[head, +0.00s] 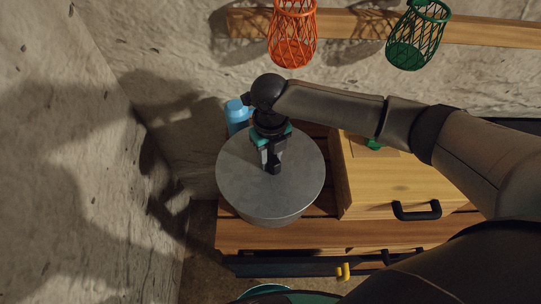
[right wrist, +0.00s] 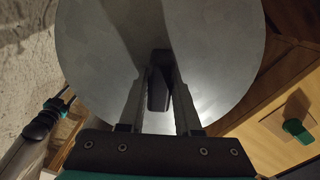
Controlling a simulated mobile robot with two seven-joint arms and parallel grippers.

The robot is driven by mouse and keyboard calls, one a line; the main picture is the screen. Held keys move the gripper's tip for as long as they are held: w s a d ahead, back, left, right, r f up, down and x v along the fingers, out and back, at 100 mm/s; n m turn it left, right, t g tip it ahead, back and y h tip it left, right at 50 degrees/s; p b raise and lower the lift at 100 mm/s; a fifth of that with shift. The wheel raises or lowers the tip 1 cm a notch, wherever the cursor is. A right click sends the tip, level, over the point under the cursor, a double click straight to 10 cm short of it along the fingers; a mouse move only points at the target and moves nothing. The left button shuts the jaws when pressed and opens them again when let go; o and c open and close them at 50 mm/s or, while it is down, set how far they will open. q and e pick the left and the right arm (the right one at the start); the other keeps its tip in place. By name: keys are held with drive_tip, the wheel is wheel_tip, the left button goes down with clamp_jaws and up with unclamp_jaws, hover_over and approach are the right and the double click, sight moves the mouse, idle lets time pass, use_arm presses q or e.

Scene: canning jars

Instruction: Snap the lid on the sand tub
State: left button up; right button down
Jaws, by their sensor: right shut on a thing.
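A wide round grey metal lid (head: 240,178) covers the top of a grey tub, whose side (head: 266,221) shows below the lid's near edge. The pictures do not show whether the lid is pressed fully home. My right gripper (head: 273,166) points down at the middle of the lid and is shut on its dark knob (right wrist: 159,80). In the right wrist view the knob sits between the two fingers, and the lid (right wrist: 215,60) fills most of the picture. Any sand is hidden under the lid. My left gripper is not seen in the head view.
A blue bottle (head: 237,112) stands behind the tub. A wooden drawer box (head: 385,187) with a black handle (head: 416,212) is close on the right. Orange (head: 292,38) and green (head: 417,40) baskets hang at the back. A rough wall (head: 60,160) rises on the left.

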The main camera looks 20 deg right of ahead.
drive_tip(key=shift+c, duration=0.2)
unclamp_jaws()
idle(0.4)
drive_tip(key=shift+r, duration=0.1)
drive_tip(key=shift+r+p, duration=3.5)
drive_tip(key=shift+p, duration=0.3)
drive_tip(key=shift+s+f, duration=0.1)
